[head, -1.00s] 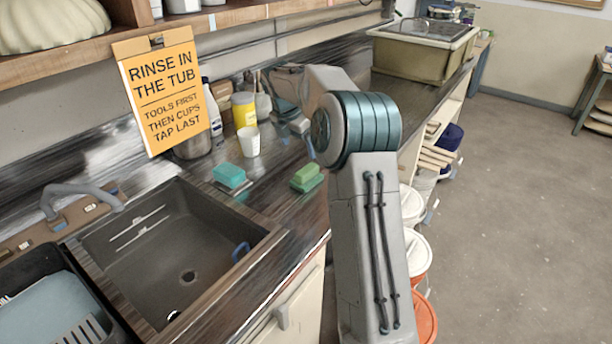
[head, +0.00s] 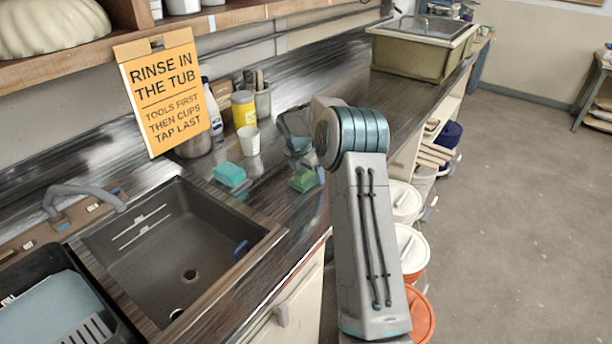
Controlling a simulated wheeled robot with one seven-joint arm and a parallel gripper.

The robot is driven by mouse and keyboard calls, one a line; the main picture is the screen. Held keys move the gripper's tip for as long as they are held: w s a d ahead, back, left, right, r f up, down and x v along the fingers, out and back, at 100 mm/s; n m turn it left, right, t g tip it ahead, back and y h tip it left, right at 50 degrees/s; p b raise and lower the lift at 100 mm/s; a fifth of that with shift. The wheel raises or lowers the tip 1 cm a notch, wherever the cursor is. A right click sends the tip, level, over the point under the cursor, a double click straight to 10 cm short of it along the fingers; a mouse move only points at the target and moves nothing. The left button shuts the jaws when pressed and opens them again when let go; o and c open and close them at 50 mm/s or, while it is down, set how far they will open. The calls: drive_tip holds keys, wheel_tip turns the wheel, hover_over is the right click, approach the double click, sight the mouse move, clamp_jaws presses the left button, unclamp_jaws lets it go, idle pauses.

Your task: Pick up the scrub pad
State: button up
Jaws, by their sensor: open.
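A green block (head: 303,180), which looks like the scrub pad, lies on the dark counter right of the sink. A teal block (head: 229,174) of similar shape, perhaps a sponge, lies to its left, nearer the sink. My gripper (head: 300,154) is open, low over the counter, just behind and above the green block. My arm hides part of the gripper, and the fingertips are small and hard to make out. I cannot tell whether the gripper touches the block.
A white cup (head: 249,139), a yellow container (head: 243,110) and a holder with tools (head: 262,100) stand behind the blocks. The sink (head: 150,275) is at left. A lidded tub (head: 420,52) stands at the counter's far end. White-lidded buckets (head: 411,247) stand below, at right.

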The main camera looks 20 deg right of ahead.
drive_tip(key=shift+d+f, duration=0.1)
drive_tip(key=shift+f, duration=0.3)
drive_tip(key=c, duration=1.1)
drive_tip(key=shift+r, duration=0.1)
wheel_tip(320, 180, up, 4)
drive_tip(key=shift+w+f+b, duration=0.1)
drive_tip(key=shift+b, duration=0.4)
drive_tip(key=s+d+r, duration=0.1)
drive_tip(key=d+r, duration=0.1)
drive_tip(key=d, duration=0.1)
drive_tip(key=s+d+r+b, duration=0.1)
drive_tip(key=s+d+r, duration=0.1)
drive_tip(key=d, duration=0.2)
drive_tip(key=s+d+r, duration=0.1)
drive_tip(key=d+r, duration=0.2)
drive_tip(key=shift+s+d, duration=0.35)
drive_tip(key=shift+o, duration=0.6)
drive_tip(key=shift+a, duration=0.1)
